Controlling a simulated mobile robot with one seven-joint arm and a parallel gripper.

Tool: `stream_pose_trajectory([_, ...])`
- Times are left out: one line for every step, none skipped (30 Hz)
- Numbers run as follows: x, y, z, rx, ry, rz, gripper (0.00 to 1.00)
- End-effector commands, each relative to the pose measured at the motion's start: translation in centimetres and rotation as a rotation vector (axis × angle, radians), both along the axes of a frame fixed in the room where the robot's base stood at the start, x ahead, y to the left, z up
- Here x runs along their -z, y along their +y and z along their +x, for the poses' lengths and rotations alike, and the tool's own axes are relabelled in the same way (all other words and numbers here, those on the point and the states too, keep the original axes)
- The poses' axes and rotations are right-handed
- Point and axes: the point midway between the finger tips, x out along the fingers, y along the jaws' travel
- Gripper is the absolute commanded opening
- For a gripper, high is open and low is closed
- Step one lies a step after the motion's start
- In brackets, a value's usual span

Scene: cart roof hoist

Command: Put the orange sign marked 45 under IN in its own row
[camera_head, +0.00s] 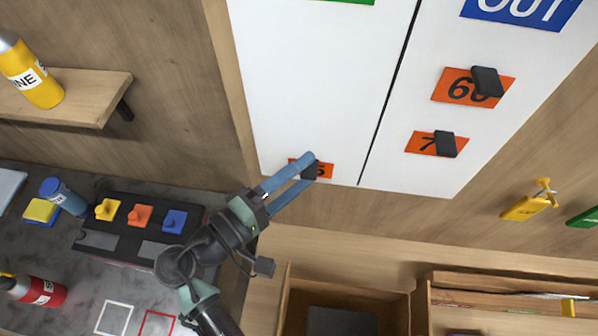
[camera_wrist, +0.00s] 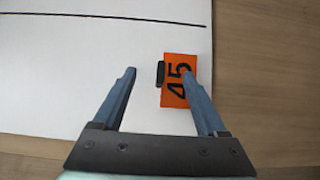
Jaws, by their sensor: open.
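The orange sign marked 45 (camera_head: 327,171) is on the white board (camera_head: 315,80), low in the left column near the bottom edge. My gripper's finger covers part of it in the head view. The wrist view shows the sign (camera_wrist: 177,92) with a black handle (camera_wrist: 161,74) at its edge. My gripper (camera_head: 309,164) is open at the sign. In the wrist view the handle lies between the open fingers of my gripper (camera_wrist: 159,73), and the right finger overlaps the sign. Contact cannot be told. A green label (camera_head: 350,1) tops the left column, its text out of view.
A blue OUT label (camera_head: 520,10) heads the right column, above orange signs 60 (camera_head: 453,88) and 7-something (camera_head: 420,142), each with a black handle. A black line (camera_head: 389,90) divides the columns. A wooden shelf (camera_head: 85,105) stands left. The board between is bare.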

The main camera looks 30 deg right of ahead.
Motion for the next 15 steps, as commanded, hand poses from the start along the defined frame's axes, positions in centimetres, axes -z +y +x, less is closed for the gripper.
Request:
stream_pose_trajectory([0.0, 0.0, 0.0, 0.000, 0.000, 0.000, 0.75])
stream_pose_trajectory([0.0, 0.0, 0.0, 0.000, 0.000, 0.000, 0.75])
stream_pose_trajectory([0.0, 0.1, -0.1, 0.000, 0.000, 0.000, 0.75])
stream_pose_trajectory([0.0, 0.1, -0.2, 0.000, 0.000, 0.000, 0.75])
stream_pose_trajectory([-0.1, 0.2, -0.3, -0.001, 0.000, 0.000, 0.75])
stream_pose_trajectory([-0.1, 0.4, -0.5, -0.001, 0.000, 0.000, 0.75])
stream_pose_trajectory([-0.1, 0.5, -0.7, -0.001, 0.000, 0.000, 0.75])
stream_pose_trajectory([-0.1, 0.6, -0.8, -0.001, 0.001, 0.000, 0.75])
stream_pose_trajectory([-0.1, 0.7, -1.1, -0.001, 0.001, 0.000, 0.75])
stream_pose_trajectory([-0.1, 0.9, -1.3, -0.001, 0.002, -0.001, 0.75])
stream_pose_trajectory([-0.1, 1.0, -1.5, -0.001, 0.002, -0.001, 0.75])
stream_pose_trajectory([-0.1, 1.1, -1.7, -0.001, 0.002, -0.001, 0.75])
stream_pose_trajectory([-0.1, 1.3, -1.9, -0.001, 0.001, 0.000, 0.75])
stream_pose_trajectory([-0.1, 1.4, -2.0, -0.002, 0.001, 0.000, 0.75])
stream_pose_trajectory([-0.1, 1.6, -2.3, -0.002, 0.001, 0.000, 0.75])
